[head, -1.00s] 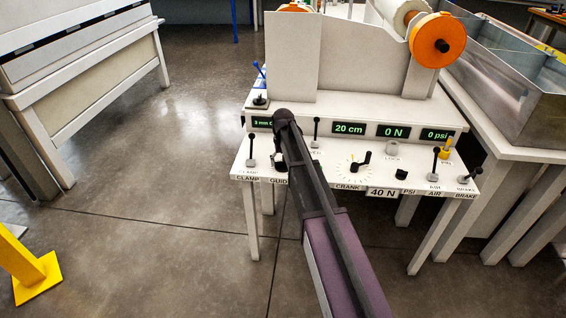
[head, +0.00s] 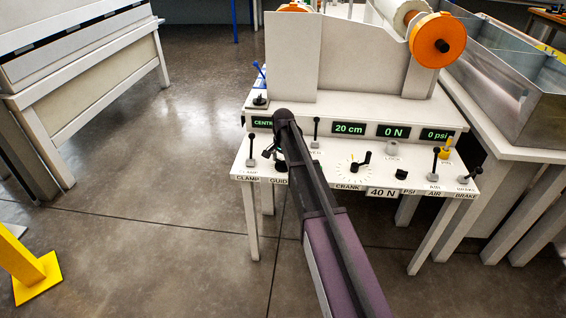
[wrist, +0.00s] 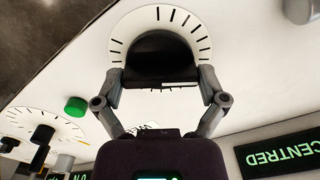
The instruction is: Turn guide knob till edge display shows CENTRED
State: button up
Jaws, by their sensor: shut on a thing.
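The guide knob (wrist: 160,50) is black and sits on a white dial plate with black tick marks in the wrist view. My gripper (wrist: 160,76) is shut on the knob, one finger on each side. The edge display (wrist: 277,155) reads CENTRED in green, upside down in the wrist view. In the head view the edge display (head: 263,122) shows only its first letters, as my arm hides the rest. My gripper (head: 270,152) is mostly behind my arm there, above the GUIDE label (head: 279,182).
A clamp lever (head: 251,150) stands just left of the knob and another lever (head: 316,130) to its right. The crank dial (head: 354,168) is further right. A green button (wrist: 76,107) shows in the wrist view. Open floor lies left of the console.

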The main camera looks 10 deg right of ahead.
dwell(0.3)
jog(key=o, duration=0.8)
jog(key=shift+n, duration=0.3)
